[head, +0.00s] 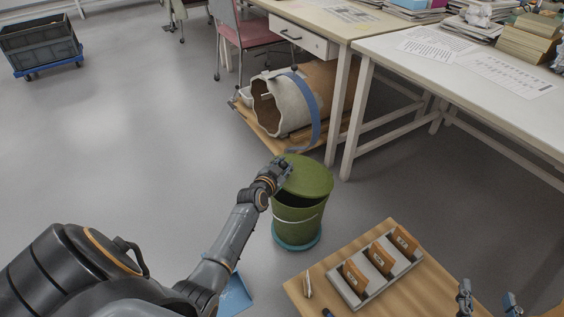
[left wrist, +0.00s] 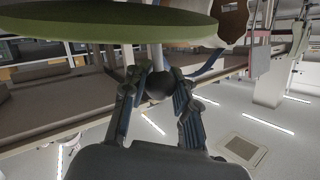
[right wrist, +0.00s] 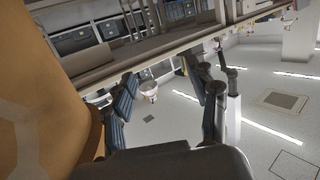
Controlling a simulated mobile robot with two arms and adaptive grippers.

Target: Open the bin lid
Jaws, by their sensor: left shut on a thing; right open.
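The green bin (head: 297,219) stands on the floor in a teal base ring, left of the low wooden table. Its round green lid (head: 311,178) sits tilted over the top, with a dark gap showing beneath its front edge. My left gripper (head: 282,167) is at the lid's left side. In the left wrist view the lid (left wrist: 100,22) spans the top, and my left gripper (left wrist: 158,78) is shut on a dark round knob (left wrist: 160,88). My right gripper (head: 488,301) is open and empty at the lower right; its spread fingers also show in the right wrist view (right wrist: 165,85).
The wooden table (head: 302,284) holds a grey tray (head: 377,288) with upright brown cards. Behind the bin, a large broken jar (head: 292,104) lies on a wooden pallet. White desks (head: 460,88) stand at the right. The floor left of the bin is mostly clear.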

